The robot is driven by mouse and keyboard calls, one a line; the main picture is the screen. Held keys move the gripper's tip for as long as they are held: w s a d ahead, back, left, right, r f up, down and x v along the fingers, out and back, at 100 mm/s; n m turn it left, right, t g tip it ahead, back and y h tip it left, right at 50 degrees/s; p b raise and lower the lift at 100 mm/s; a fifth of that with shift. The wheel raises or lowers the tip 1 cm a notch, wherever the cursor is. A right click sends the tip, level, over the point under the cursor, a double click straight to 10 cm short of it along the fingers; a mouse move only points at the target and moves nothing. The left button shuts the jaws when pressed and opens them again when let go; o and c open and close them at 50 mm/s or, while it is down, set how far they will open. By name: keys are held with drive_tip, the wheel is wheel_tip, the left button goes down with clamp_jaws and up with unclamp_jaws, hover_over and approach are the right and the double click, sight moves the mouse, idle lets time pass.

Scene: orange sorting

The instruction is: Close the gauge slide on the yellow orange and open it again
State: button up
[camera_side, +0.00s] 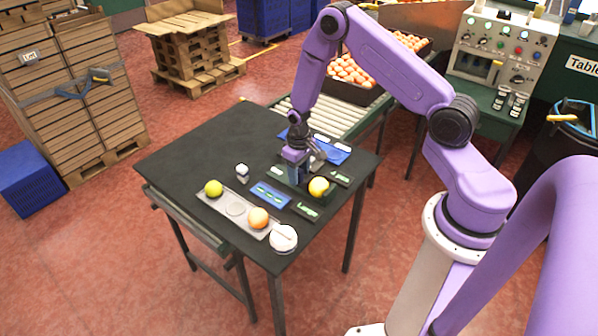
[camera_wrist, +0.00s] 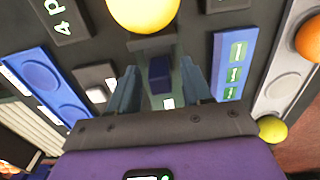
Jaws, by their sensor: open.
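The yellow orange (camera_side: 319,187) sits at the right of the black table, just in front of my gripper (camera_side: 297,172). In the wrist view the yellow orange (camera_wrist: 143,8) is cut off by the top edge. My gripper (camera_wrist: 160,85) is open and points down, with one finger on each side of a small dark blue block (camera_wrist: 160,72). This block looks like the handle of the gauge slide and stands on a grey-green track leading towards the yellow orange. I cannot tell whether the fingers touch it. A dark piece lies between the block and the orange.
A grey tray (camera_side: 236,208) holds a yellow-green fruit (camera_side: 213,187) and an orange fruit (camera_side: 258,217), with an empty recess between. A white round object (camera_side: 283,238) stands at the near corner. A blue panel (camera_side: 270,194) and dark number plates lie nearby. The table's left half is mostly clear.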

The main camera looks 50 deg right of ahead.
sight(285, 176)
clamp_jaws()
drive_tip(key=shift+w, duration=2.75)
drive_tip(key=shift+c, duration=0.5)
unclamp_jaws()
drive_tip(key=shift+w, duration=0.1)
drive_tip(key=shift+o, duration=0.5)
wheel_tip(285, 176, up, 18)
drive_tip(key=shift+f, duration=0.25)
drive_tip(key=shift+s+a, duration=0.1)
drive_tip(key=shift+s, duration=0.1)
